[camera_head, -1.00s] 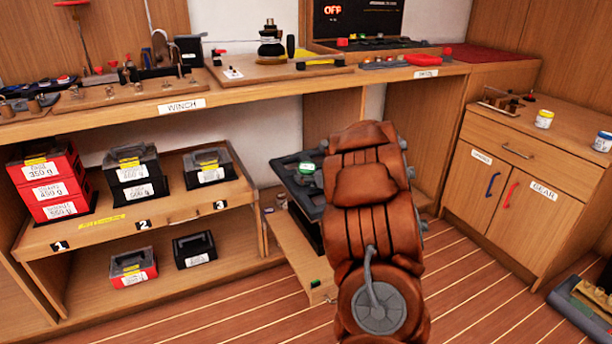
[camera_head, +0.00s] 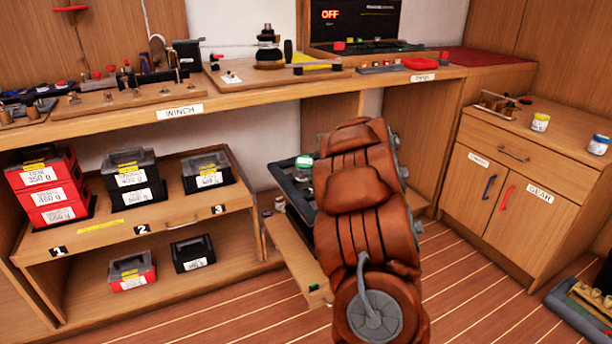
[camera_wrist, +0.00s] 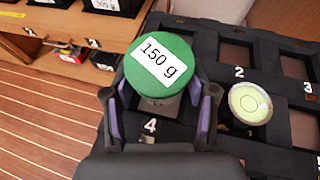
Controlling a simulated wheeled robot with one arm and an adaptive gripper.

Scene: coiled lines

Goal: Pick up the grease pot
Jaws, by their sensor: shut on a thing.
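A pot with a green lid marked "150 g" (camera_wrist: 160,65) sits between the fingers of my gripper (camera_wrist: 162,100) in the wrist view, its lid facing the camera. No label naming its contents shows. My gripper is shut on it, with a finger on each side. The pot (camera_head: 304,163) also shows in the head view, above the black tray (camera_head: 291,181) and beside my arm. My arm hides the gripper there. The wrist view shows the black slotted tray (camera_wrist: 215,150) below the pot, near slot 4; any gap between them is hard to judge.
A round pale-green disc (camera_wrist: 249,103) lies on the tray near slot 2. Yellow-lidded (camera_head: 540,122) and blue-lidded (camera_head: 599,144) pots stand on the right cabinet. The shelf at left (camera_head: 170,220) holds several labelled boxes. The workbench (camera_head: 250,94) runs behind the tray.

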